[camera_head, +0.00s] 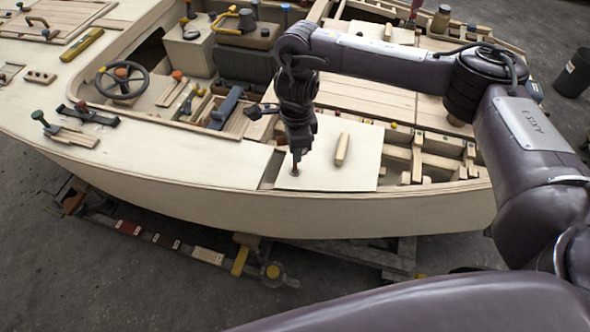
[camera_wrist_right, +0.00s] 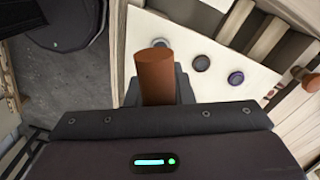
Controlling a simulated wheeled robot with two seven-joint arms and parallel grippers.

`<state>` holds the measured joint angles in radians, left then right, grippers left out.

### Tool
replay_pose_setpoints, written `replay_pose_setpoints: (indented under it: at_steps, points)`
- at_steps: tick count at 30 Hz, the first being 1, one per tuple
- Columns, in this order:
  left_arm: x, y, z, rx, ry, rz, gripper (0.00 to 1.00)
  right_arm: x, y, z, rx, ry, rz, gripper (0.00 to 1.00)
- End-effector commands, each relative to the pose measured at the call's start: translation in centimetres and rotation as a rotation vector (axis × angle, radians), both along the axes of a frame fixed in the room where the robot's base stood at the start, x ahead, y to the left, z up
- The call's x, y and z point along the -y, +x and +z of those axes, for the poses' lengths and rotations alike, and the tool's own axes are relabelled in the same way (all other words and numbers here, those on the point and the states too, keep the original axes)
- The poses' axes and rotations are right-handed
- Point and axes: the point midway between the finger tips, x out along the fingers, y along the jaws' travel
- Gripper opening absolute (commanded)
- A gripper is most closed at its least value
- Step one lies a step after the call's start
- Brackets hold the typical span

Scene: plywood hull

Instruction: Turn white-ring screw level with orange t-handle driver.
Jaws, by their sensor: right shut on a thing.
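My right gripper (camera_head: 297,150) points down over the near edge of the plywood hull, its jaws shut on the orange t-handle driver (camera_head: 296,158). The driver's orange-brown handle end (camera_wrist_right: 155,75) stands up between the jaws in the right wrist view. In the head view its lower end is at a small pale ring (camera_head: 294,173) on a light plywood panel (camera_head: 315,172); whether it sits in the screw there is too small to tell. My left gripper is out of view.
A wooden grip bar (camera_head: 342,149) stands on the panel right of the driver. Open wooden framing (camera_head: 440,155) lies further right. A steering wheel (camera_head: 122,80) and a dark seat (camera_head: 245,65) are in the cockpit.

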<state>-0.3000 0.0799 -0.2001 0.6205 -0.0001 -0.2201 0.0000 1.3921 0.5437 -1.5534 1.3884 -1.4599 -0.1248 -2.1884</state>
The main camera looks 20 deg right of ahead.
Motion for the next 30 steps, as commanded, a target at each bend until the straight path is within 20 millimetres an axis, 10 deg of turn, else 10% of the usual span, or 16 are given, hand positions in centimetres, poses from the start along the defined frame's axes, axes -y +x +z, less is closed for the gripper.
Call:
replay_pose_setpoints:
  at_steps: [30]
  points:
    - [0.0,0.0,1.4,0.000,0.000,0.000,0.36,0.0,-0.1,-0.7,-0.001,-0.002,-0.437,0.00]
